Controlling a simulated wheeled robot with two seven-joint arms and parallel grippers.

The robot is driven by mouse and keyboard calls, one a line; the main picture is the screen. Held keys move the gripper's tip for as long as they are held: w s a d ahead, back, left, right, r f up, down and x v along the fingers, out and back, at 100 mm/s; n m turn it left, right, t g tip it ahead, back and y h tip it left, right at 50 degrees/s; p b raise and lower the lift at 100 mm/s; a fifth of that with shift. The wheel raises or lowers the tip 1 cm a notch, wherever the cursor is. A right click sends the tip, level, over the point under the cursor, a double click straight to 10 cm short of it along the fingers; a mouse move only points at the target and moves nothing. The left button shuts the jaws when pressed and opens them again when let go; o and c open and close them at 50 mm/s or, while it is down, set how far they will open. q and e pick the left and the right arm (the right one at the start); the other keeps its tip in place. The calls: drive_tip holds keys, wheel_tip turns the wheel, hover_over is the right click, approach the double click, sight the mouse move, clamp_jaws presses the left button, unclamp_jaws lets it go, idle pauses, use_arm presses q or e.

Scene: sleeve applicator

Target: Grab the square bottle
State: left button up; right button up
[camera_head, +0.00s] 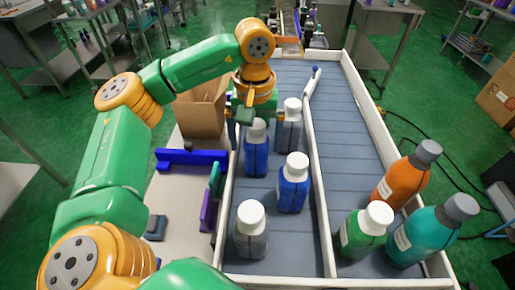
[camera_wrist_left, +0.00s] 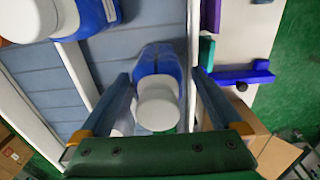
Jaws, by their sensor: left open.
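Several white-capped bottles stand upright on the grey belt, and I cannot tell for sure which one the task calls square. A blue bottle (camera_head: 256,158) stands by the left wall, just below my left gripper (camera_head: 254,112). In the left wrist view this blue bottle (camera_wrist_left: 158,60) and its white cap lie between the two fingers, with gaps on both sides. The left gripper is open and empty. A grey bottle (camera_head: 290,135) stands close to its right. A second blue bottle (camera_head: 293,190) and a grey bottle (camera_head: 252,238) stand nearer. My right gripper is out of view.
A white divider (camera_head: 318,190) splits the belt. Right of it stand a green bottle (camera_head: 362,235), a teal bottle (camera_head: 422,235) and an orange bottle (camera_head: 403,178). Left are a cardboard box (camera_head: 200,115), a blue bar (camera_head: 192,158) and a purple block (camera_head: 208,212). The right lane's far part is clear.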

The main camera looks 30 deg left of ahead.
use_arm(q)
drive_tip(key=shift+w+f, duration=0.25)
drive_tip(key=shift+f, duration=0.75)
drive_tip(key=shift+s+r, duration=0.1)
drive_tip(key=c, duration=0.8)
clamp_jaws()
drive_tip(key=shift+r, duration=0.1)
